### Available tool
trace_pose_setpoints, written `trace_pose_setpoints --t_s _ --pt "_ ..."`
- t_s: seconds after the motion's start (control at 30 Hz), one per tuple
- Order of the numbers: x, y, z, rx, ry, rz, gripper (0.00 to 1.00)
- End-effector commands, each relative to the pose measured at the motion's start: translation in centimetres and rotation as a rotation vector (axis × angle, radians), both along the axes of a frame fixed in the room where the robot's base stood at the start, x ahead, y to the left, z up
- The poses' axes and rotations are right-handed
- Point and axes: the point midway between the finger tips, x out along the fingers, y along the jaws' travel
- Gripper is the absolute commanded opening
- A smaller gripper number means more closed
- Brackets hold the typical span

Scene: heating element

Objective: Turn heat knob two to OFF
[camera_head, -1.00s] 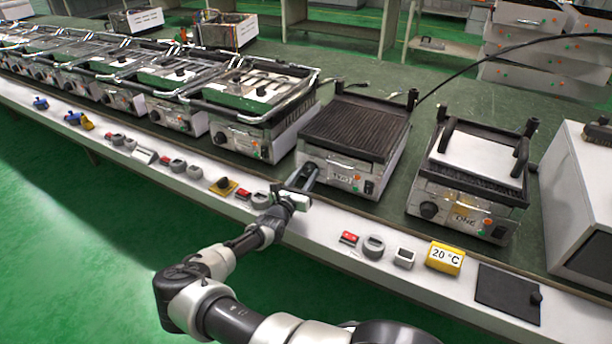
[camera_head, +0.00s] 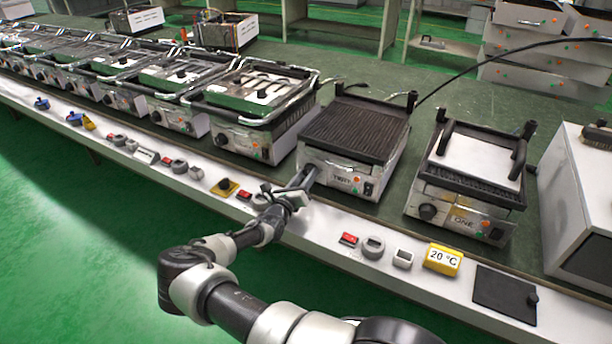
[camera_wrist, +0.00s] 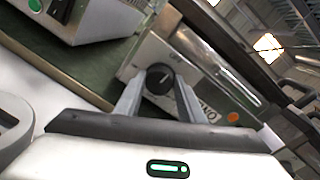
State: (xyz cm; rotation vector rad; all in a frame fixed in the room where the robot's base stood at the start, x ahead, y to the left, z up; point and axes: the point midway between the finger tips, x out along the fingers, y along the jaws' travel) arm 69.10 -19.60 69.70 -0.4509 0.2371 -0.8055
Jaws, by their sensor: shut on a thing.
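The grill labelled TWO (camera_head: 352,135) stands on the bench, with a ribbed dark top and a steel front. Its round black heat knob (camera_wrist: 160,78), with a pale pointer mark, shows in the wrist view. In the head view my gripper hides this knob. My gripper (camera_head: 308,177) reaches the left side of the grill's front. In the wrist view, my gripper's fingers (camera_wrist: 160,92) lie on either side of the knob and are shut on it. Part of the TWO label and an orange light (camera_wrist: 232,117) show right of the fingers.
Grill ONE (camera_head: 466,185) stands to the right, and another grill (camera_head: 245,112) stands close on the left. Red switches and grey fittings line the white bench edge, with a yellow 20 °C display (camera_head: 443,259) at right. A black cable runs behind.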

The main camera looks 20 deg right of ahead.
Motion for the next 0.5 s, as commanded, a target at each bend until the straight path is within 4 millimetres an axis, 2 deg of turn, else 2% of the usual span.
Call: trace_pose_setpoints --t_s 0.5 --pt "0.00 0.04 -0.12 -0.068 0.090 0.000 0.13"
